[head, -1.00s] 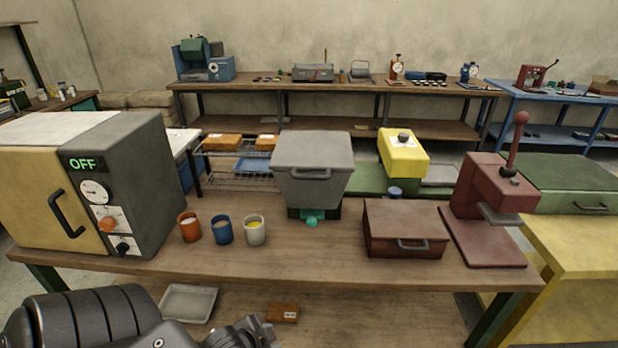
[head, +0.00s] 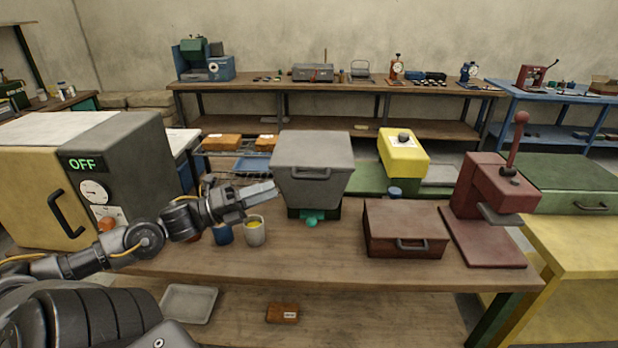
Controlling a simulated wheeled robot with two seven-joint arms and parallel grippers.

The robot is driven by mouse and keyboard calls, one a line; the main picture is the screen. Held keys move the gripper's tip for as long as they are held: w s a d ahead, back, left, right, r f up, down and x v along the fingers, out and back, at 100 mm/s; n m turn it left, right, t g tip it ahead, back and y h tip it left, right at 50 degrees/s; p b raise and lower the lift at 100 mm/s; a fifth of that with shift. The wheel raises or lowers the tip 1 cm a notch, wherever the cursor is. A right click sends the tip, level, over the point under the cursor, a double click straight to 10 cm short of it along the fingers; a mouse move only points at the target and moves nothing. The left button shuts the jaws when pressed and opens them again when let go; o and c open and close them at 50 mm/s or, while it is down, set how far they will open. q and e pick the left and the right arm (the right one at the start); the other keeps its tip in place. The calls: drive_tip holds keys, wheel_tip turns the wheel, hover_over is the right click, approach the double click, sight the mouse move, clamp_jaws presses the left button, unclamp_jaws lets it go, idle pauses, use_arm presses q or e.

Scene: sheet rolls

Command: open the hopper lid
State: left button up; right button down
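The grey hopper (head: 312,183) stands at the middle of the workbench on a dark green base with a teal knob (head: 311,222). Its flat grey lid (head: 313,148) is down, and a dark handle (head: 311,173) shows on its front. My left gripper (head: 262,193) is in front of and left of the hopper, above the cups, with its fingers pointing right toward the hopper. It appears apart from the handle. Its fingers overlap in this view, so their opening cannot be told. My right gripper is not in view.
A blue cup (head: 223,235) and a white cup with yellow contents (head: 255,233) stand below my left gripper. An oven-like box reading OFF (head: 140,160) is left. A brown box (head: 404,222) and a red lever press (head: 490,195) are right. The front bench middle is clear.

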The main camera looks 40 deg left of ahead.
sight(309, 177)
use_arm(q)
drive_tip(key=p+x, duration=0.1)
drive_tip(key=x, duration=0.7)
drive_tip(key=shift+w+d+r, duration=0.1)
drive_tip(key=shift+w+r, duration=0.1)
drive_tip(key=shift+w, duration=0.1)
drive_tip(key=shift+p+x, duration=0.45)
drive_tip(key=shift+x, duration=0.6)
drive_tip(key=shift+f, duration=0.2)
clamp_jaws()
